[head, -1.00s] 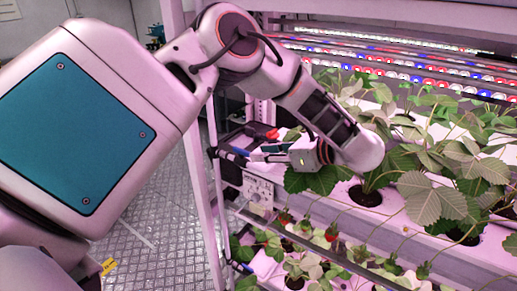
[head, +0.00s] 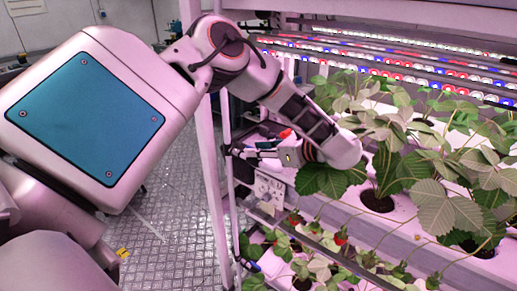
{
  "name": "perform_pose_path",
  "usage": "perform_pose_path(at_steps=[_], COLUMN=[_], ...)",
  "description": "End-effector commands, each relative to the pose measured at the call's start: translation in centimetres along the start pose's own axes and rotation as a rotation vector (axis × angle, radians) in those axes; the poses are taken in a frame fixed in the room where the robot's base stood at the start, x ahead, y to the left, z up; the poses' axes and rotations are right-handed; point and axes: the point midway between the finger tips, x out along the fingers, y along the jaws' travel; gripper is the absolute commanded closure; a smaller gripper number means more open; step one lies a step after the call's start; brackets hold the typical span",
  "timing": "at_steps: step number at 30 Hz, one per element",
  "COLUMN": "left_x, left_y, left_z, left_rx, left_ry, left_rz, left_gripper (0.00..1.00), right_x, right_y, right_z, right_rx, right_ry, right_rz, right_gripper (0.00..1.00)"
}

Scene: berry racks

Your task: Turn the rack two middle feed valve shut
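My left gripper (head: 243,151) reaches in from the right side of its wrist and points left at the end post of the plant rack. Its fingers are small and dark here, and I cannot tell how far apart they are. A small red part (head: 285,133), possibly a valve handle, shows just behind and above the gripper. Dark pipework and fittings run along the post around the fingers. The gripper hides part of them, so I cannot tell whether it touches a valve. A blue fitting (head: 252,267) shows lower on the post. My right gripper is out of view.
Strawberry plants (head: 378,190) grow in white troughs right of the gripper, with leaves close to my wrist. A pale plate (head: 268,188) hangs below the gripper. Light strips (head: 420,65) run above.

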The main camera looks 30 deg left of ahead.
Motion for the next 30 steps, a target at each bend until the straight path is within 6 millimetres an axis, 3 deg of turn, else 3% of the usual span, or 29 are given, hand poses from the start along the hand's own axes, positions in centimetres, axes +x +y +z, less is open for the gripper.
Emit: perform_pose_path(at_steps=[4, 7, 20, 30], left_x=[-0.02, -0.02, -0.02, 0.05], left_y=[0.00, -0.01, 0.08, 0.55], left_z=[-0.01, 0.00, 0.07, 0.12], left_rx=[0.000, 0.000, 0.014, 0.101], left_ry=[0.000, 0.000, -0.001, -0.001], left_rz=[0.000, 0.000, -0.034, -0.235], left_gripper=[0.74, 1.00, 1.00, 1.00], right_x=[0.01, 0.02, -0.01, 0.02], right_y=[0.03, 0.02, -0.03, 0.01], right_z=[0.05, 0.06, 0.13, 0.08], right_rx=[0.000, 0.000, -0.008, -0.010], right_ry=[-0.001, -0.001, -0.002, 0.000], right_rz=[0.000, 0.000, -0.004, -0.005], right_gripper=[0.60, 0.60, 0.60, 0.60])
